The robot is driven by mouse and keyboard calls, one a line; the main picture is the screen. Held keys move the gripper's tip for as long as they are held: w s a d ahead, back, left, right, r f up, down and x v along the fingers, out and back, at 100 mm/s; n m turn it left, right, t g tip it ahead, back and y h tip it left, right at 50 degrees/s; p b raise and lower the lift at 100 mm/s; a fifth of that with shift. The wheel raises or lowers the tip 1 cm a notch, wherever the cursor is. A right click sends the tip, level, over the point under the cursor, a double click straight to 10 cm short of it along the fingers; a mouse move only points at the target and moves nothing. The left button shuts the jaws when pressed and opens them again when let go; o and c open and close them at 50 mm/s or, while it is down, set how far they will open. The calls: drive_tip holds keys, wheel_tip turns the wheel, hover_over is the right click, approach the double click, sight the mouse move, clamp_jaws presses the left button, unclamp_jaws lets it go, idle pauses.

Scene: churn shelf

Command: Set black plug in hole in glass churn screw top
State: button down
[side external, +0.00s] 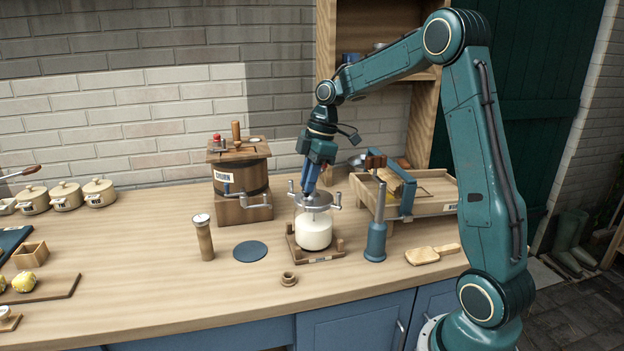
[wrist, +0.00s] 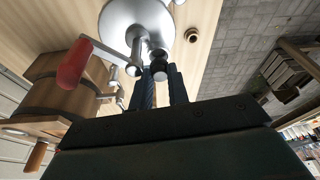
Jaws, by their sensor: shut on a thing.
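The glass churn (side external: 313,232), a jar of white liquid, stands upright on a wooden base. Its grey metal screw top (side external: 316,203) carries crank arms; the top also shows in the wrist view (wrist: 125,18), with a red crank handle (wrist: 74,65) beside it. My gripper (side external: 309,190) points down just above the screw top. In the wrist view my gripper (wrist: 161,82) is shut on the small black plug (wrist: 159,70), close to the edge of the top. The hole cannot be made out, and I cannot tell whether the plug touches the top.
A wooden barrel churn (side external: 240,180) stands behind left. A blue post stand (side external: 376,240) is close on the right, before a wooden tray (side external: 430,205). The front counter is mostly clear.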

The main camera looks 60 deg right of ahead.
drive_tip(key=shift+f, duration=0.65)
idle(0.8)
drive_tip(key=c, duration=1.3)
unclamp_jaws()
drive_tip(key=shift+c, duration=0.3)
drive_tip(key=shift+c, duration=1.4)
drive_tip(key=shift+r, duration=0.15)
drive_tip(key=v, duration=0.7)
